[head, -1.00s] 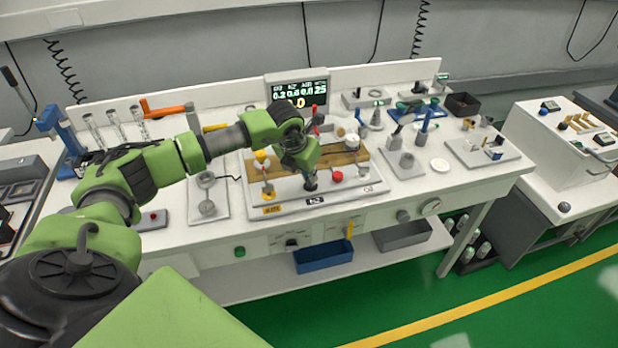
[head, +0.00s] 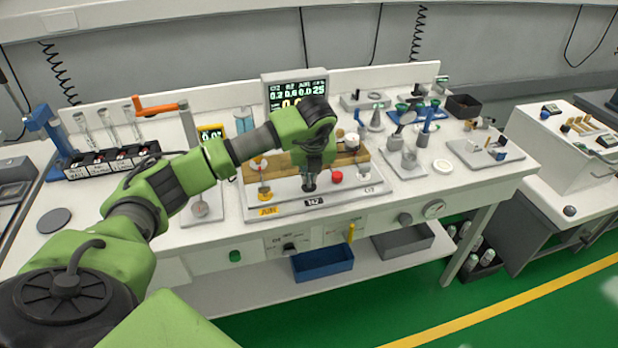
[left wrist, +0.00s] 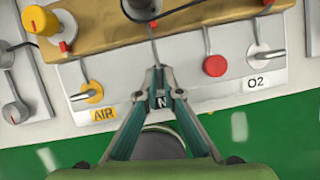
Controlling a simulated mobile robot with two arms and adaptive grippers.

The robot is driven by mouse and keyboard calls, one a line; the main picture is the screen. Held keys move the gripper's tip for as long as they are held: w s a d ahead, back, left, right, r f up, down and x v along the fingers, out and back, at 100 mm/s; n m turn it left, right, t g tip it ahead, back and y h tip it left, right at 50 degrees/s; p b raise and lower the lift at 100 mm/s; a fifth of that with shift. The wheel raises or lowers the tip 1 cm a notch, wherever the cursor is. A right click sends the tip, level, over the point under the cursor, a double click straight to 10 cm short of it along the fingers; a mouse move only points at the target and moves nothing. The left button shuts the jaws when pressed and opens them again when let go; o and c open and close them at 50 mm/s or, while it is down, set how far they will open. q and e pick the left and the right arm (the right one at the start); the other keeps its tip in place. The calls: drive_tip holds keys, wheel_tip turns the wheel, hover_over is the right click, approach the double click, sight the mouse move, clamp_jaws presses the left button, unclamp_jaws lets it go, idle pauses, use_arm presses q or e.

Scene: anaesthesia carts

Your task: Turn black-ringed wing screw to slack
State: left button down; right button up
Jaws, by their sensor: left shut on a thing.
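My left gripper (head: 310,184) points down at the front middle of the white gas panel (head: 356,195). In the left wrist view its fingers (left wrist: 160,78) are close together at the middle station, beside a partly hidden label starting with N (left wrist: 162,103). They are shut on the wing screw there, which they hide almost wholly, so its black ring and wing angle cannot be told. A yellow-ringed wing screw (left wrist: 93,93) by the AIR label is to the left. A white-ringed wing screw (left wrist: 266,55) by the O2 label is to the right. My right gripper is not in view.
A red knob (left wrist: 214,66) stands close to the right of my fingers. A brass-coloured block (left wrist: 120,33) with a yellow knob (left wrist: 38,20) lies behind. A lit display (head: 292,92) stands at the back. A blue bin (head: 323,263) is below the bench.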

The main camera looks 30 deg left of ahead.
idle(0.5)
use_arm(q)
drive_tip(key=c, duration=2.2)
unclamp_jaws()
drive_tip(key=v, duration=1.2)
drive_tip(key=shift+d, duration=0.1)
